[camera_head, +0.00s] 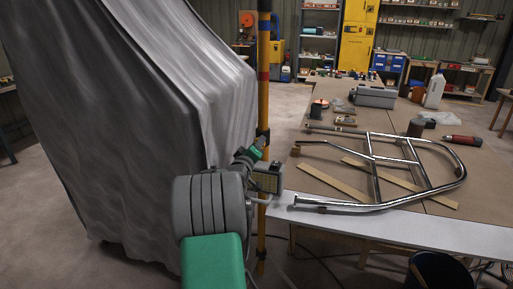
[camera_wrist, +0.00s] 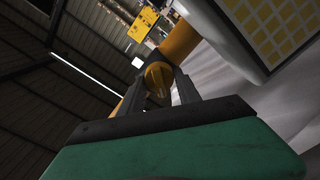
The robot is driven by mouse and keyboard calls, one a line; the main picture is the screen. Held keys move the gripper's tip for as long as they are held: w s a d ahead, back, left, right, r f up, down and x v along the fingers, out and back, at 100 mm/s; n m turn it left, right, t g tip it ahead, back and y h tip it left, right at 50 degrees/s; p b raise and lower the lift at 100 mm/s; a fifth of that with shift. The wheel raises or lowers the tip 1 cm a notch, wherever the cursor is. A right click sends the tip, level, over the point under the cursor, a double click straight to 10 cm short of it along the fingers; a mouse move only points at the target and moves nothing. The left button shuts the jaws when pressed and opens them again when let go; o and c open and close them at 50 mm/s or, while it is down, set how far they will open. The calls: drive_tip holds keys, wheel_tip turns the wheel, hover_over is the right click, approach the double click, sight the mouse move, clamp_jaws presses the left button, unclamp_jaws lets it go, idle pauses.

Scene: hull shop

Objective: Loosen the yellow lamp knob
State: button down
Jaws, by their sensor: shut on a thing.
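The yellow lamp knob (camera_wrist: 159,78) shows in the wrist view between the two fingers of my gripper (camera_wrist: 159,88). The fingers are shut on it, one on each side. In the head view the knob is hidden behind my arm and gripper (camera_head: 252,152). The lamp (camera_head: 268,179), with a gridded yellow face, hangs beside a yellow upright pole (camera_head: 263,90). The lamp face also shows close at the upper right of the wrist view (camera_wrist: 268,28).
A large grey draped cover (camera_head: 120,110) stands close on the left. A workbench (camera_head: 475,205) on the right carries a bent metal tube frame (camera_head: 375,160), wooden strips, a grey case (camera_head: 376,97) and a white jug (camera_head: 434,91). A dark bucket (camera_head: 440,272) stands at the lower right.

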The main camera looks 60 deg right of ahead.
drive_tip(key=n, duration=0.3)
drive_tip(key=shift+n, duration=0.4)
drive_tip(key=n+p, duration=0.1)
drive_tip(key=n, duration=0.2)
drive_tip(key=shift+p, duration=0.3)
drive_tip(key=n+p, duration=0.1)
drive_tip(key=n, duration=0.2)
drive_tip(key=shift+n+p, duration=0.9)
drive_tip(key=shift+n, duration=0.9)
drive_tip(key=shift+f, duration=0.15)
drive_tip(key=c, duration=0.9)
unclamp_jaws()
drive_tip(key=shift+f, duration=0.1)
